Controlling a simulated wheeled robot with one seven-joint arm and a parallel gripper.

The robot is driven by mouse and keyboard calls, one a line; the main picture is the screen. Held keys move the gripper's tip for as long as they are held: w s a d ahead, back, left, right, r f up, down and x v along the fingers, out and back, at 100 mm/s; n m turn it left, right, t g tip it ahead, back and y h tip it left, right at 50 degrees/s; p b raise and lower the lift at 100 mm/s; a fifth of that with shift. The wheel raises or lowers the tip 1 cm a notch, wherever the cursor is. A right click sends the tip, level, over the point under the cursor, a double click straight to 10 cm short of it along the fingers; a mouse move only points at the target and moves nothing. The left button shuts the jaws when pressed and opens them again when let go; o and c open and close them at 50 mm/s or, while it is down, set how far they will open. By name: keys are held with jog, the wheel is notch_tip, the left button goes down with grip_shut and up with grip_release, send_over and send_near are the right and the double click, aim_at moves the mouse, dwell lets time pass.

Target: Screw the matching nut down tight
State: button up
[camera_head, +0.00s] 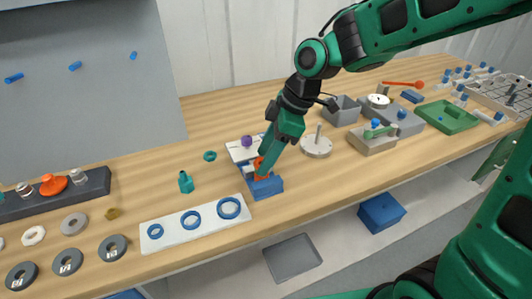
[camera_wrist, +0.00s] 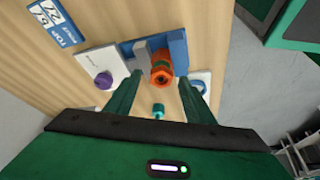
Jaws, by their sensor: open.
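An orange ringed fitting (camera_wrist: 162,70) sits at the blue block fixture (camera_wrist: 178,52), with some green showing on it. I cannot tell which part of it is a separate nut. In the head view the orange fitting (camera_head: 258,164) is partly hidden by my gripper, above the blue block (camera_head: 268,188). My gripper (camera_wrist: 159,80) is open, with one finger on each side of the orange fitting; I cannot tell whether they touch it. It also points down there in the head view (camera_head: 262,174). A teal fitting (camera_head: 186,182) and a teal ring (camera_head: 210,156) stand to the left.
A white plate with a purple knob (camera_head: 246,141) is just behind the block. A white panel with blue rings (camera_head: 158,231) lies at the front left. Several washers (camera_head: 74,224) are farther left. A round grey disc with a post (camera_head: 317,147) stands to the right.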

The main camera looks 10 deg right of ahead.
jog(key=v, duration=1)
jog(key=shift+d+r, duration=0.2)
jog(key=shift+r, duration=0.1)
jog(key=o, duration=0.7)
jog(key=shift+f, duration=0.15)
jog(key=a+f+m+h, duration=0.1)
jog(key=f+m, duration=0.1)
jog(key=m, duration=0.1)
jog(key=a+f+m+h, duration=0.1)
jog(key=a+f+m, duration=0.1)
jog(key=m, duration=0.2)
jog(key=a+f+m+h, duration=0.1)
jog(key=f+m, duration=0.1)
jog(key=m, duration=0.1)
jog(key=shift+w+a+m+h, duration=0.25)
jog(key=shift+w+m+h, duration=0.1)
jog(key=shift+m+h, duration=0.05)
jog(key=shift+s+a+f+m+h, duration=0.1)
jog(key=shift+a+f+m+h, duration=0.1)
jog(key=shift+m, duration=0.3)
jog(key=shift+s+a+f+m+h, duration=0.1)
jog(key=shift+a+m, duration=0.05)
jog(key=shift+m, duration=0.35)
